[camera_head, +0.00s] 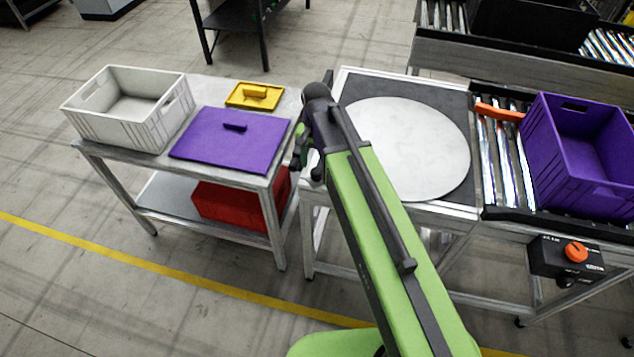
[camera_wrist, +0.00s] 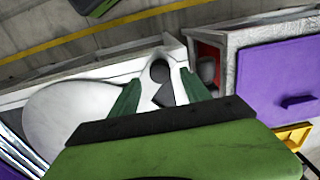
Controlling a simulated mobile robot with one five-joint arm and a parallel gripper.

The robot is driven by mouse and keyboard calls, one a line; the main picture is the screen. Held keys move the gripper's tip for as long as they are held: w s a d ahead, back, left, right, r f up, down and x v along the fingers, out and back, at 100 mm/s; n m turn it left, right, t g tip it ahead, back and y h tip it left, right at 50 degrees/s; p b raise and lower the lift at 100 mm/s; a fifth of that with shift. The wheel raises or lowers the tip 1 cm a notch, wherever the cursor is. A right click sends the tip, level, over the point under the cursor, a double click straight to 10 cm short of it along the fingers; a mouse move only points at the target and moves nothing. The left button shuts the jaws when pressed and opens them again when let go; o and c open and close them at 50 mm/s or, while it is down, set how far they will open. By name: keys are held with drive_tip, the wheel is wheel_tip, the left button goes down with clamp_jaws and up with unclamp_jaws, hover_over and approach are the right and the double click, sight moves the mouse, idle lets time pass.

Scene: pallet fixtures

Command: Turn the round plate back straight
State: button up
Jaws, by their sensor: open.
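The round plate (camera_head: 425,150) is a pale grey disc lying flat on a dark square table top in the head view. My arm crosses in front of its left side. In the wrist view the plate (camera_wrist: 70,112) shows at the left. A white piece with a dark round hole (camera_wrist: 143,72) lies between my fingers; I cannot tell how it joins the plate. My gripper (camera_wrist: 161,78) is open, with one dark green finger on each side of this piece. In the head view my gripper (camera_head: 301,155) is at the table's left edge, partly hidden by my arm.
Left is a side table with a white crate (camera_head: 90,125), a purple lid (camera_head: 205,145), a yellow lid (camera_head: 240,98) and a red crate (camera_head: 225,207) below. Right, a purple crate (camera_head: 560,165) stands on rollers beside an orange bar (camera_head: 500,112). A control box (camera_head: 548,258) hangs in front.

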sight(317, 171)
wheel_tip(317, 171, down, 5)
drive_tip(key=b, duration=0.3)
drive_tip(key=shift+r, duration=0.15)
clamp_jaws()
idle(1.1)
